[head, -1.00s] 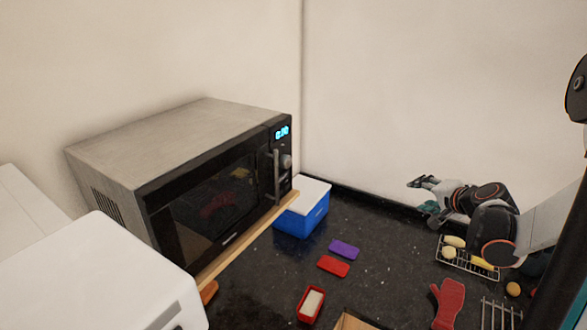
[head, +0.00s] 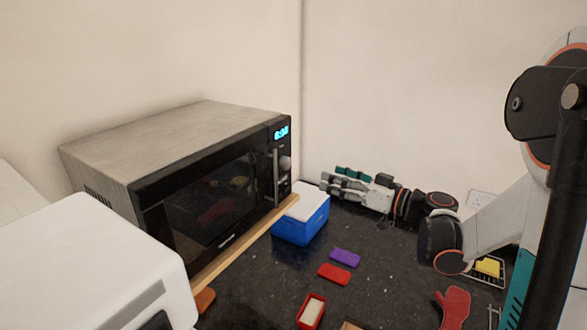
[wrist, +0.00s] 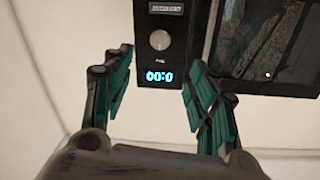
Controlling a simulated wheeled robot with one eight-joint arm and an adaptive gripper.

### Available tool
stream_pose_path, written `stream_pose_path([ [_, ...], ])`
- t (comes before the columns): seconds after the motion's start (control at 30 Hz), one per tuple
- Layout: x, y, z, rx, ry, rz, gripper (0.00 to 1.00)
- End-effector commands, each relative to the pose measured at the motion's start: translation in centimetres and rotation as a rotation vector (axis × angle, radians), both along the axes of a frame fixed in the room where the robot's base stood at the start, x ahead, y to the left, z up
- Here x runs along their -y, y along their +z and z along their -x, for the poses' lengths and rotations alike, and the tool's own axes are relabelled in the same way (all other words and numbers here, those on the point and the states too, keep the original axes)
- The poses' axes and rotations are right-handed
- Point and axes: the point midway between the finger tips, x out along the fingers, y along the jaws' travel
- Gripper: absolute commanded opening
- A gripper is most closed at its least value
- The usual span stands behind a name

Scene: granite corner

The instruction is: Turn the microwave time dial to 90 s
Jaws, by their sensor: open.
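The microwave (head: 180,135) stands in the corner, its black front facing right and toward me. Its round grey time dial (head: 285,162) is on the control panel, below a lit blue display (head: 281,133) whose digits are too small to read surely. In the wrist view the panel appears upside down, with the dial (wrist: 160,40) and a display of zeros (wrist: 159,76) between my fingers' lines. My gripper (head: 336,180) is open and empty, right of the panel and apart from the dial, with its fingers pointing at it. It also shows in the wrist view (wrist: 159,62).
A blue box with a white lid (head: 301,222) stands just below the panel. Purple (head: 345,258) and red (head: 333,274) lids, a red container (head: 311,311) and a red mitt (head: 454,308) lie on the dark counter. The wall is close behind my gripper.

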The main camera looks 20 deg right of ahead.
Motion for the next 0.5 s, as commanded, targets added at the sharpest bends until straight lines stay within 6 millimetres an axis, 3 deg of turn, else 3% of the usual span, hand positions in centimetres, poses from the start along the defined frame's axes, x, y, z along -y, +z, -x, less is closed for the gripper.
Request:
stream_pose_path([
  [0.17, -1.1, 0.1, -1.2, 0.006, 0.005, 0.003, 0.53],
  [0.5, -5.1, 0.2, -6.2, 0.004, 0.006, 0.002, 0.53],
])
